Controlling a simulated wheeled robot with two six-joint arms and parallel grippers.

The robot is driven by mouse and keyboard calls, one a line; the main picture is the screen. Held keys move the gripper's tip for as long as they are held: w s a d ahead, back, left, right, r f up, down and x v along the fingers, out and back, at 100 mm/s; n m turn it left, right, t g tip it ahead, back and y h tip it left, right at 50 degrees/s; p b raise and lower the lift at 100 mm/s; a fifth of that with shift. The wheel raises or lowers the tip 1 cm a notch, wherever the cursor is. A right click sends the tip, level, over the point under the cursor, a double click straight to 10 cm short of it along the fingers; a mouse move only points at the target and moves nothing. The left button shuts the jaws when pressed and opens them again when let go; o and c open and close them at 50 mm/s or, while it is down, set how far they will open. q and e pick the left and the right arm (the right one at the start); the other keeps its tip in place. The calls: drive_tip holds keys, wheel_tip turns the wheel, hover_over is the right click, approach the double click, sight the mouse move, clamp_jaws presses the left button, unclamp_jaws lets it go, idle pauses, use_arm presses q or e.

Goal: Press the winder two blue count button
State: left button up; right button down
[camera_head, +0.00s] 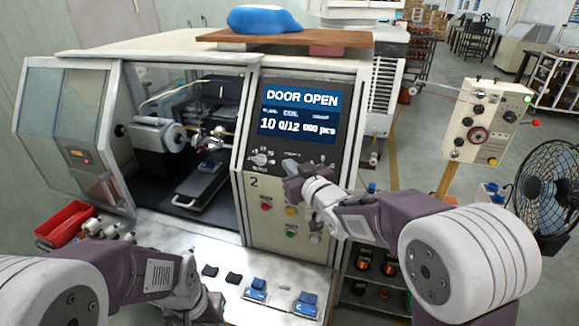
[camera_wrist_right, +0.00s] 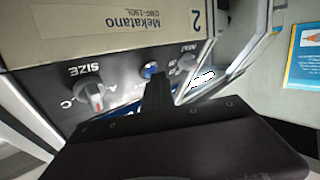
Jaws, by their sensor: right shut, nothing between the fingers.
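Winder two (camera_head: 252,183) is the machine marked 2. Its screen (camera_head: 298,110) reads DOOR OPEN and 10 0/12 000 pcs. My right gripper (camera_head: 297,172) is at the control panel, just below the screen, and is shut and empty. In the right wrist view the blue button (camera_wrist_right: 150,70) shows right at the tip of my closed fingers (camera_wrist_right: 156,88). I cannot tell whether they touch it. In the head view the gripper hides that spot. My left gripper (camera_head: 208,305) is low at the front; its jaws are not clear.
A SIZE knob (camera_wrist_right: 90,96) sits beside the blue button. Lower on the panel is a red button (camera_head: 266,206) among other buttons. The winder's door is open. A red bin (camera_head: 64,222) stands left, a fan (camera_head: 545,190) right.

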drive_tip(key=shift+s+a+r, duration=0.1)
drive_tip(key=shift+s+r, duration=0.05)
drive_tip(key=shift+s, duration=0.2)
drive_tip(key=s+r, duration=0.1)
drive_tip(key=s+a+r, duration=0.1)
drive_tip(key=s, duration=0.1)
drive_tip(key=s+r, duration=0.1)
drive_tip(key=shift+s+a+r+b, duration=0.25)
drive_tip(key=shift+s+a+b, duration=0.05)
drive_tip(key=shift+b, duration=0.1)
